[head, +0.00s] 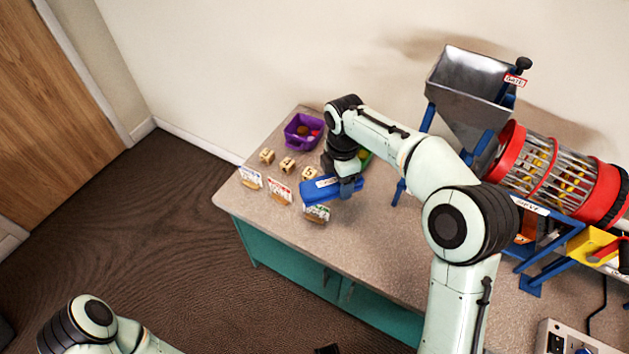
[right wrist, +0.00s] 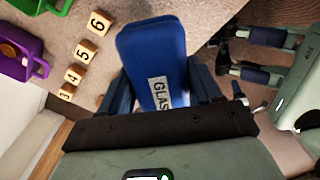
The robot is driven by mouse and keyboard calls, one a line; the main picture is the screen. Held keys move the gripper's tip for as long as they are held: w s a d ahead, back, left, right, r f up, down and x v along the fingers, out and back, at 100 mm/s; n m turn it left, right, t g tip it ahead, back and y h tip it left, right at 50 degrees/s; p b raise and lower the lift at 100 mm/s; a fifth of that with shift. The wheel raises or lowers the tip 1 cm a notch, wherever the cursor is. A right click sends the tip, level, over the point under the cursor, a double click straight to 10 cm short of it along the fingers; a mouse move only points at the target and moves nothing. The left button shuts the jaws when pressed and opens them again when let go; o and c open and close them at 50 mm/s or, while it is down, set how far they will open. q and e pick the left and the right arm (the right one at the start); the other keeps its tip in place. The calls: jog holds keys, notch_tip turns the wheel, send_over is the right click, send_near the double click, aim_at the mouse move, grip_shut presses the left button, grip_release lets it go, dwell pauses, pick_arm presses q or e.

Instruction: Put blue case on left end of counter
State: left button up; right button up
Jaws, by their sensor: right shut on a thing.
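The blue case (head: 320,190) is a flat box with a white label; the right wrist view shows it close up (right wrist: 150,50) with letters starting "GLAS". My right gripper (head: 347,186) is shut on it, with a dark finger on either side in the wrist view. The case is over the front part of the counter (head: 345,238), toward its left end. I cannot tell whether it touches the top. It partly covers a small picture card (head: 317,214). My left arm shows at the bottom left of the head view, but its gripper is not seen.
A purple bin (head: 291,134) with small items stands at the counter's back left. Several numbered wooden blocks (head: 287,164) and picture cards (head: 279,190) line the left end. A metal hopper (head: 468,88) and red-ringed drum (head: 512,147) stand right.

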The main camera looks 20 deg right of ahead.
aim_at(342, 220)
jog(key=n, duration=0.1)
jog(key=d+n+b, duration=0.1)
jog(key=n+b, duration=0.1)
jog(key=n, duration=0.1)
jog(key=shift+w+d+r, duration=0.15)
jog(key=shift+w+d, duration=0.1)
jog(key=shift+d, duration=0.05)
jog(key=n, duration=0.1)
jog(key=d+n+b, duration=0.1)
jog(key=n, duration=0.1)
jog(key=shift+w+r+b, duration=0.1)
jog(key=shift+r+b, duration=0.2)
jog(key=shift+r, duration=0.1)
jog(key=shift+d+f+n, duration=0.1)
jog(key=shift+f+n, duration=0.15)
jog(key=shift+n, duration=0.15)
pick_arm(q)
notch_tip(342, 220, down, 8)
jog(key=w+b, duration=0.1)
jog(key=b, duration=0.3)
jog(key=shift+t, duration=0.4)
pick_arm(e)
notch_tip(342, 220, down, 19)
jog(key=shift+f, duration=0.15)
jog(key=shift+f, duration=0.15)
jog(key=o, duration=0.9)
pick_arm(q)
jog(key=shift+f, duration=0.1)
